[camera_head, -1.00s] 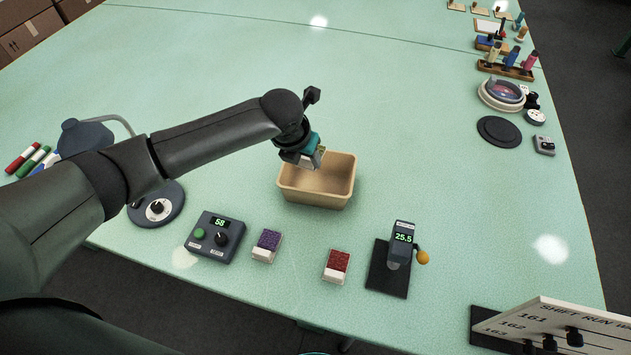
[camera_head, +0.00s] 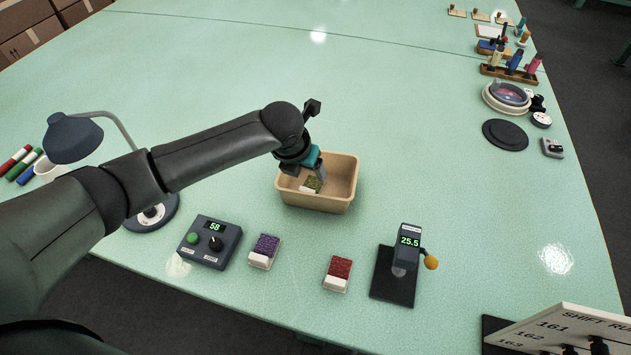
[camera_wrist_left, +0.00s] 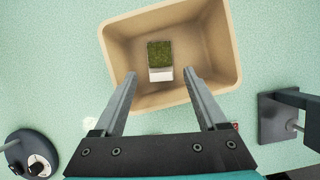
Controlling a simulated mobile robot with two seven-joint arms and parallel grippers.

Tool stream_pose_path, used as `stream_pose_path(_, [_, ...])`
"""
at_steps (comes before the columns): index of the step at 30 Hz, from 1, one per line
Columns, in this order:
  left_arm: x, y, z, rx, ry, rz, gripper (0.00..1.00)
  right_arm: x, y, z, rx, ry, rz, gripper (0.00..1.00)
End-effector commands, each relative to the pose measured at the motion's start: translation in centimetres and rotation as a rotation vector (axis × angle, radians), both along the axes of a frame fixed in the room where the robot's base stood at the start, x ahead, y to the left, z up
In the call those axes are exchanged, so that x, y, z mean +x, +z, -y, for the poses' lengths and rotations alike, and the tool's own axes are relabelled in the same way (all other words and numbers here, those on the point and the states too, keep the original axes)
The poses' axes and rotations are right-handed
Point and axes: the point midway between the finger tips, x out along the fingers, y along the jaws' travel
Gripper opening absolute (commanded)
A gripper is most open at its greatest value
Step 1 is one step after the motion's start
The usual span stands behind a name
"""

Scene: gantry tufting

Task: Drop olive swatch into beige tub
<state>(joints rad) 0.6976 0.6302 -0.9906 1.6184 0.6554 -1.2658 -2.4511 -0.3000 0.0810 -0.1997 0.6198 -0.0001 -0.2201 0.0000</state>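The beige tub (camera_head: 336,203) stands on the green table in the head view. In the left wrist view, the tub (camera_wrist_left: 215,30) lies beneath my left gripper. The olive swatch (camera_head: 313,184), with a white end, is inside the tub. In the left wrist view, the swatch (camera_wrist_left: 160,54) lies beyond and between the open fingertips, apart from them. My left gripper (camera_head: 312,178) is open above the tub; in the left wrist view its two fingers (camera_wrist_left: 160,76) are spread and empty. My right gripper is not in view.
A purple swatch (camera_head: 265,250) and a red swatch (camera_head: 338,272) lie in front of the tub. A control box (camera_head: 210,242), a gauge with a 25.5 display (camera_head: 408,250) and a lamp (camera_head: 72,138) stand nearby. The table behind the tub is clear.

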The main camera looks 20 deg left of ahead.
Motion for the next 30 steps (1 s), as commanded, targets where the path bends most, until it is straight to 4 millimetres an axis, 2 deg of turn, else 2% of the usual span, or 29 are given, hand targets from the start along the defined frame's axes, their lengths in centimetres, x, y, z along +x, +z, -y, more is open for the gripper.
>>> stream_pose_path(9, [0.0,0.0,0.0,0.000,0.000,0.000,0.83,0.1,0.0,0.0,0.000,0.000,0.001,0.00])
stream_pose_path(14, [-0.3,1.0,-0.1,0.000,0.000,0.002,0.83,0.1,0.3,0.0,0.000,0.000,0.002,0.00])
stream_pose_path(20, [-1.6,4.2,-0.3,0.000,-0.002,0.003,0.83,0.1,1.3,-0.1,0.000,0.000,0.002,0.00])
stream_pose_path(30, [-4.3,10.9,-0.6,0.000,-0.001,0.005,0.83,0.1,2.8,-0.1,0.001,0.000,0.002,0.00])
